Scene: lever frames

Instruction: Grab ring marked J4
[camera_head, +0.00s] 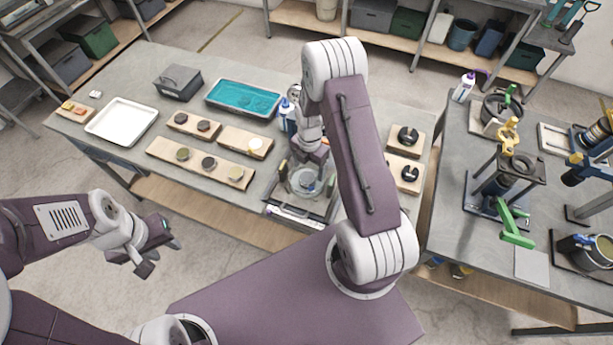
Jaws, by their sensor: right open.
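Several round ring-like pieces sit on light wooden boards, and no J4 marking is legible at this size. The long board (211,172) carries a row of them, including a dark one (209,163). Two smaller boards behind it hold dark pieces (204,125) and a pale one (255,143). Two more boards at right hold black pieces (408,136). My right gripper (305,172) is open, pointing down over a tray fixture (272,210) with a clear round part; its fingertips are partly hidden by my arm. My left gripper (160,257) is open and empty, off the table's front left.
A white tray (122,122), a grey box (178,82) and a teal-lined tray (243,98) stand at the back. A bottle (287,118) stands close to my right wrist. The right table holds a press-like stand (507,180) with a green handle (516,226). Shelves line the back.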

